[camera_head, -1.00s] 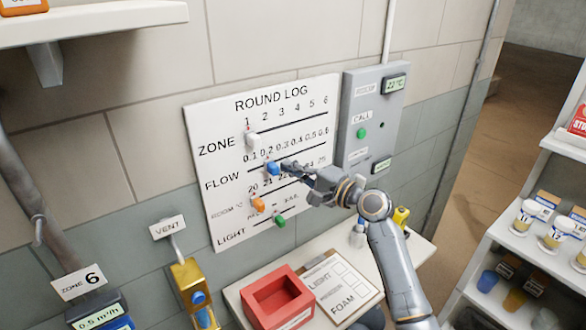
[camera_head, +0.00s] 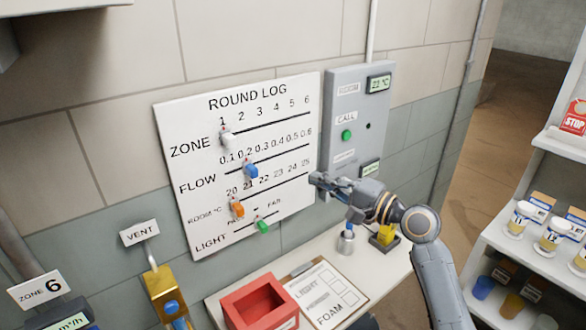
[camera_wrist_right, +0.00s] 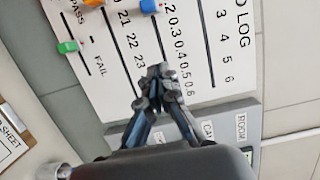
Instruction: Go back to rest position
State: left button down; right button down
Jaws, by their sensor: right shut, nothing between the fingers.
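My right gripper (camera_head: 322,184) is shut and empty, in front of the right edge of the white round log board (camera_head: 290,120). In the right wrist view its closed fingertips (camera_wrist_right: 158,72) show over the board's scales. The board carries a white zone slider (camera_head: 226,138), a blue flow slider (camera_head: 251,171), an orange room temperature slider (camera_head: 238,209) and a green light slider (camera_head: 263,227). The gripper is apart from all the sliders. My left gripper is not in view.
A grey call box (camera_head: 347,105) with a green button is close to the gripper. Below are a red open box (camera_head: 233,302), a clipboard (camera_head: 358,284), a metal bottle (camera_head: 346,243) and a yellow item (camera_head: 385,238) on a bench. Shelves (camera_head: 490,238) with cups stand at the right.

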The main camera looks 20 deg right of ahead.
jog(key=s+a+f+n+g+h, duration=0.2)
jog(key=s+a+f+n+g, duration=0.15)
jog(key=s+f, duration=0.55)
jog(key=s+a+f+n+g+h, duration=0.35)
jog(key=s+f, duration=0.25)
jog(key=f, duration=0.7)
jog(key=s+d+f+n+g+h, duration=0.2)
jog(key=s+f+n, duration=0.15)
jog(key=s, duration=0.65)
jog(key=s+d+f+n+g+h, duration=0.2)
jog(key=s+f+n+g, duration=0.15)
jog(key=s, duration=0.55)
jog(key=s+d+f+x, duration=0.1)
jog(key=s+x, duration=0.2)
jog(key=x, duration=1)
jog(key=s+x, duration=0.3)
jog(key=x, duration=1)
jog(key=s+d+f+g, duration=0.1)
jog(key=s+d+f, duration=0.2)
jog(key=s+f, duration=1.4)
jog(key=shift+s+f+b, duration=0.25)
jog(key=shift+s+b, duration=0.1)
